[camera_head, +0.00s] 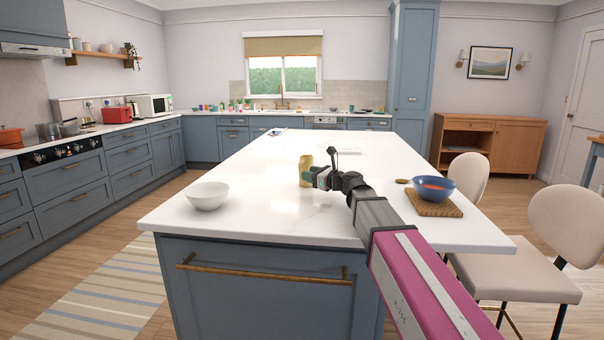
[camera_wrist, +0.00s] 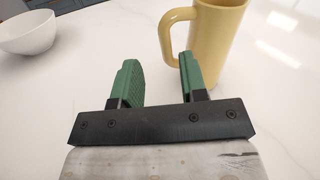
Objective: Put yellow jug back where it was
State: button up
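The yellow jug (camera_head: 306,166) stands upright on the white island top, just beyond my gripper (camera_head: 322,178). In the wrist view the jug (camera_wrist: 218,40) is at the upper right, cut off by the top edge, with its handle pointing left. My gripper (camera_wrist: 157,75) has two green fingers spread apart with bare counter between them. The right finger overlaps the lower end of the handle in the picture. I cannot tell whether it touches the jug. Nothing is held.
A white bowl (camera_head: 207,195) stands on the island (camera_head: 262,222) left of the jug. A blue bowl (camera_head: 433,188) sits on a wooden board (camera_head: 427,205) at the right, with a small round item (camera_head: 402,181) beside it. Chairs (camera_head: 565,228) stand at the right. The island's middle is mostly clear.

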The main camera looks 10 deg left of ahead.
jog(key=v, duration=0.6)
jog(key=shift+d, duration=0.15)
